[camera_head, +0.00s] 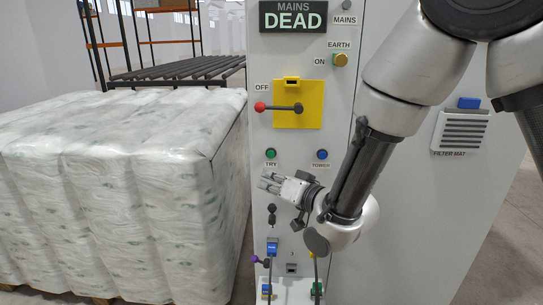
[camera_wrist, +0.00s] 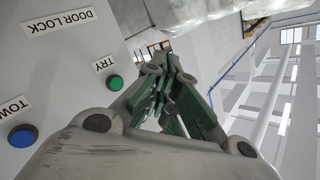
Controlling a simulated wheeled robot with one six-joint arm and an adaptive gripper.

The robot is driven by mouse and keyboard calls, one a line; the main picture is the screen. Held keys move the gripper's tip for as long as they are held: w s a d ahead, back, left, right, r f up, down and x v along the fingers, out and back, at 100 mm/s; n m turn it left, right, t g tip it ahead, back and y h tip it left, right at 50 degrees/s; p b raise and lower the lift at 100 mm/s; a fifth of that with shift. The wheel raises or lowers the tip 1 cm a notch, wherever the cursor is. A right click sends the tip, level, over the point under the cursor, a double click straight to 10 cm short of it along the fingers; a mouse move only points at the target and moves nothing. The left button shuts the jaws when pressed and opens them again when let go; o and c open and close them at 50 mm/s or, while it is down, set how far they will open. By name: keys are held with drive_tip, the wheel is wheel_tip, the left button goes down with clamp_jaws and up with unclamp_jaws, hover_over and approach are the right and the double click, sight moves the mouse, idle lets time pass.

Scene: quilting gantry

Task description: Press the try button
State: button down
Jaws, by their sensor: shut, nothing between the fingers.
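The green try button (camera_head: 271,153) sits on the light grey cabinet front, with a TRY label just below it in the head view. It also shows in the wrist view (camera_wrist: 115,83), left of the fingers. My gripper (camera_head: 266,181) is shut and empty, just below the button and its label in the head view, with its fingers pointing left. In the wrist view my gripper (camera_wrist: 165,75) has its fingertips to the right of the button, apart from it. Nothing hides the button.
A blue button (camera_head: 322,154) is right of the try button. Above are a yellow plate with a red-ended handle (camera_head: 298,106) and a MAINS DEAD sign (camera_head: 293,16). Plugs and cables (camera_head: 272,247) are below. A wrapped pallet load (camera_head: 120,190) stands close on the left.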

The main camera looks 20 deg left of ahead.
drive_tip(key=w+a, duration=0.2)
drive_tip(key=w, duration=0.6)
drive_tip(key=shift+w, duration=0.25)
idle(1.3)
drive_tip(key=shift+w+a, duration=0.15)
drive_tip(key=shift+w, duration=0.25)
drive_tip(key=shift+w+a, duration=0.1)
drive_tip(key=shift+w, duration=0.3)
idle(0.5)
drive_tip(key=shift+s, duration=0.15)
drive_tip(key=shift+s+d, duration=0.2)
drive_tip(key=shift+s, duration=0.5)
drive_tip(key=shift+s+d, duration=0.2)
drive_tip(key=shift+s, duration=0.6)
drive_tip(key=shift+s+d, duration=0.2)
drive_tip(key=shift+s, duration=0.65)
drive_tip(key=shift+s+d, duration=0.2)
drive_tip(key=shift+s, duration=0.6)
